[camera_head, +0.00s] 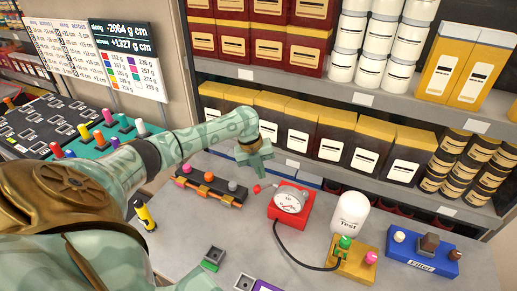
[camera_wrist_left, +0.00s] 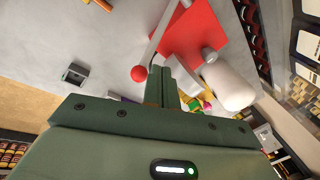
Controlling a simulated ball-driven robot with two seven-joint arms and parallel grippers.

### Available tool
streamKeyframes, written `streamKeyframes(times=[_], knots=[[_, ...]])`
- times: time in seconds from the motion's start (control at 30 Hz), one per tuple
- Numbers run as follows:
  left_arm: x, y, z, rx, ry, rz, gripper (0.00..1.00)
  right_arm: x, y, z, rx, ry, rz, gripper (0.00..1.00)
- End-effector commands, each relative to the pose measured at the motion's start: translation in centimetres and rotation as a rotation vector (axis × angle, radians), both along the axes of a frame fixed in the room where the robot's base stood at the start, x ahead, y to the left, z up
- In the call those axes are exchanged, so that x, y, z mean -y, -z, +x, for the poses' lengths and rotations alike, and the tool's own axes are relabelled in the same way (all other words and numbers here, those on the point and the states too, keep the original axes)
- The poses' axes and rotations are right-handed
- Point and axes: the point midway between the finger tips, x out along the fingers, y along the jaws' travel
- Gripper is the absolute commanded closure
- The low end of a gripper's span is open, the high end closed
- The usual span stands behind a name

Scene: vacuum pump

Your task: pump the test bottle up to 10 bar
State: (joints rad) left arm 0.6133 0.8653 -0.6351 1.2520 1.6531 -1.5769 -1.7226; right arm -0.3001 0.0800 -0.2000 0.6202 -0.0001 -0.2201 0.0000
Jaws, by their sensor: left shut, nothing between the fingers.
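The red pump block (camera_head: 290,213) carries a round white gauge (camera_head: 290,201); its reading is too small to tell. A pale lever ends in a red ball (camera_head: 257,189) at the pump's left; in the wrist view the ball (camera_wrist_left: 138,73) is beside my fingertips. The white test bottle (camera_head: 350,214) stands upright right of the pump, near a yellow block (camera_head: 352,266) with a green knob (camera_head: 345,242) and a pink knob (camera_head: 371,257). A black hose (camera_head: 296,259) runs from pump to yellow block. My left gripper (camera_head: 258,168) is shut and empty, above and behind the ball. My right gripper is not in view.
A blue filter block (camera_head: 421,262) stands at right. A dark rack with knobs (camera_head: 208,187) lies left of the pump. A yellow-black marker (camera_head: 145,216) and small grey sockets (camera_head: 213,256) are nearer. Loaded shelves (camera_head: 300,160) close the back.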

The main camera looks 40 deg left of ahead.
Motion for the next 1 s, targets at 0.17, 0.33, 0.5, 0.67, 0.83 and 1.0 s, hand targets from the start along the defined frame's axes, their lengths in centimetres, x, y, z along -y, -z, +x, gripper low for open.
streamKeyframes(times=[0.17, 0.33, 0.5, 0.67, 0.83, 1.0], knots=[[0.0, 0.0, 0.0, 0.0, 0.0, 0.0, 1.0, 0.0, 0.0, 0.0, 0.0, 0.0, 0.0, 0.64], [-0.2, -0.6, 0.4, 0.001, -0.001, 0.0, 1.0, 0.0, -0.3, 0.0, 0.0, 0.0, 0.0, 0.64], [-0.4, -2.0, 1.5, 0.003, -0.001, 0.0, 1.0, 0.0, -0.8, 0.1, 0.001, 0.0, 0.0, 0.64], [-0.8, -3.1, 2.5, 0.001, -0.002, 0.001, 1.0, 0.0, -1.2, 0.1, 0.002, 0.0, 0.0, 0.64], [-1.0, -3.8, 3.0, 0.0, 0.0, 0.0, 1.0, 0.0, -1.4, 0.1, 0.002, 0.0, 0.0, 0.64], [-1.0, -3.8, 3.1, -0.001, 0.0, 0.001, 1.0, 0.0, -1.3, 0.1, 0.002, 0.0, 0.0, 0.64]])
